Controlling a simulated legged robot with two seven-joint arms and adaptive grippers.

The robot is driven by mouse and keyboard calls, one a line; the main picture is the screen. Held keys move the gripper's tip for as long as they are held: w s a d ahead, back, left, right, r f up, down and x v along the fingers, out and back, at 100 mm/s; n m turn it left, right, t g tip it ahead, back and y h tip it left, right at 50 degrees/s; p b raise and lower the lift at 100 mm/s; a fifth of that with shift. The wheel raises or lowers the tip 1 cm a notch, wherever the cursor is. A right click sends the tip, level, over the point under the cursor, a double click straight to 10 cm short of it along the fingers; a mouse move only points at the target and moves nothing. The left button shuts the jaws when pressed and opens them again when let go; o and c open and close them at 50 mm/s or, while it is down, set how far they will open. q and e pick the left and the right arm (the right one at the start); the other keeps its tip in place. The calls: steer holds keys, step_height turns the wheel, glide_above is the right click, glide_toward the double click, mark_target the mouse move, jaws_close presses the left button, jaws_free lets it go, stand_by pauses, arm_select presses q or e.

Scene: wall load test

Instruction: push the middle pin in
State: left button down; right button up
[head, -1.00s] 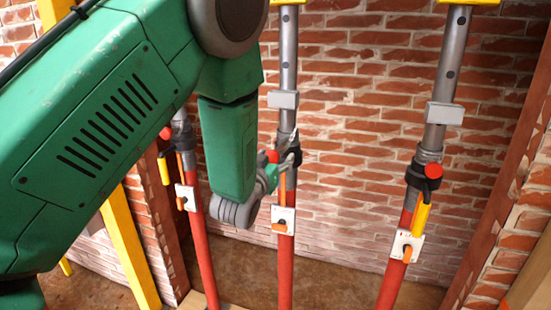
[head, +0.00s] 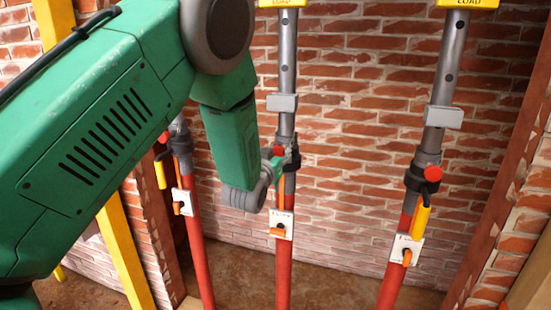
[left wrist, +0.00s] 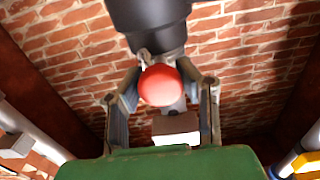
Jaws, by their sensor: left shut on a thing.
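The middle prop has a grey upper tube (head: 287,65) and a red lower tube (head: 284,265), with a dark collar between them. The middle pin's round red head (head: 279,151) shows at the collar, partly hidden by my left gripper (head: 287,160). In the left wrist view the red head (left wrist: 160,85) lies between the two fingers of my left gripper (left wrist: 160,70), which is shut on it. The dark collar (left wrist: 150,20) is just beyond. How deep the pin sits is hidden. My right gripper is not in view.
A right prop (head: 440,100) has a red pin head (head: 432,173) and a yellow handle (head: 422,218). A left prop (head: 200,250) stands partly behind my arm. Yellow load plates (head: 465,3) top the props. A brick wall (head: 340,150) is behind.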

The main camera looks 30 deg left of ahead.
arm_select(q)
steer(key=shift+w+r, duration=0.1)
steer(key=shift+r, duration=0.05)
steer(key=c, duration=1)
jaws_free()
steer(key=shift+c, duration=0.2)
steer(key=v, duration=1.1)
steer(key=shift+s+d, duration=0.2)
steer(key=shift+s, duration=0.2)
